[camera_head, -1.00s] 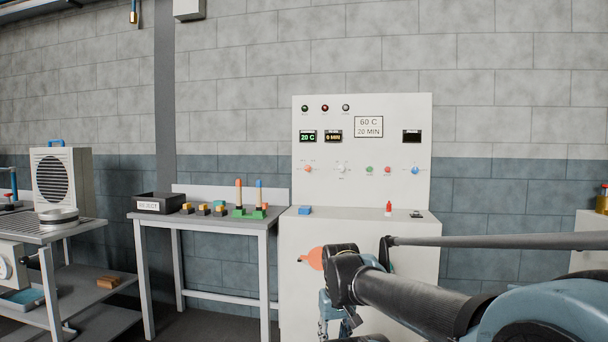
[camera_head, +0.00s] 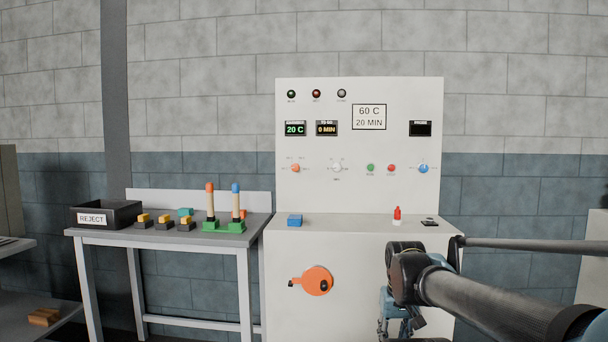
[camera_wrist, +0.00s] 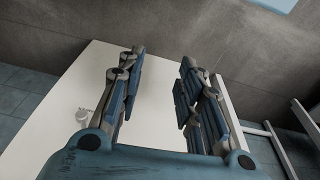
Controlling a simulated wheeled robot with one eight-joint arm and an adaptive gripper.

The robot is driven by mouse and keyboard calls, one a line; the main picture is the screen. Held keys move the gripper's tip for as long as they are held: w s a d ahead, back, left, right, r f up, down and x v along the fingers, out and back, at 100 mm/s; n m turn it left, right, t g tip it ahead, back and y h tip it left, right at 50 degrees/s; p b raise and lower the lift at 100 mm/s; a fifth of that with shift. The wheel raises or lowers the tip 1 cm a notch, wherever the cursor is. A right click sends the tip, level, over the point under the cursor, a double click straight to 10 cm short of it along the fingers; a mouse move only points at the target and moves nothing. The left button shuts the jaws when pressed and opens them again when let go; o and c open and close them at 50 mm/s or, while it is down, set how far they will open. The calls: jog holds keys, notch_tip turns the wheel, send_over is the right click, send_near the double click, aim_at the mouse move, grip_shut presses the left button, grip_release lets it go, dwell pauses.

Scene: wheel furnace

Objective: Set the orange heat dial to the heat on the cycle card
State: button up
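The orange heat dial (camera_head: 295,168) is a small knob at the left of the white panel's row of controls, with tiny marks around it too small to read. The cycle card (camera_head: 369,117) on the upper panel reads 60 C, 20 MIN. A green display (camera_head: 295,129) above the dial reads 20 C. My gripper (camera_head: 398,322) hangs low in front of the cabinet, right of and below the dial, well apart from it. In the wrist view my gripper (camera_wrist: 158,88) has its two fingers spread, with nothing between them.
A white knob (camera_head: 337,168), green button (camera_head: 370,168), red button (camera_head: 391,168) and blue knob (camera_head: 423,168) share the dial's row. A side table (camera_head: 160,235) with a reject bin (camera_head: 105,214) stands left.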

jog(key=shift+o, duration=0.6)
jog(key=shift+w, duration=0.1)
jog(key=o, duration=0.4)
jog(key=shift+s+r, duration=0.2)
jog(key=n+t+y, duration=0.4)
jog(key=t+y, duration=0.1)
jog(key=t, duration=1.2)
send_near(295, 169)
jog(key=shift+w+a+r+m+t+h, duration=0.2)
jog(key=shift+w+a+m+t+h, duration=0.5)
jog(key=shift+w, duration=0.75)
jog(key=shift+w+a+r+m+t+h, duration=0.15)
jog(key=shift+w+m+t+h, duration=0.2)
jog(key=shift+w+m+h, duration=0.75)
jog(key=shift+w+a+r+m+t+h, duration=0.2)
jog(key=shift+w+a+m+t+h, duration=0.3)
jog(key=shift+w+h, duration=0.95)
jog(key=shift+w+y, duration=0.35)
jog(key=shift+c, duration=0.6)
jog(key=c, duration=0.9)
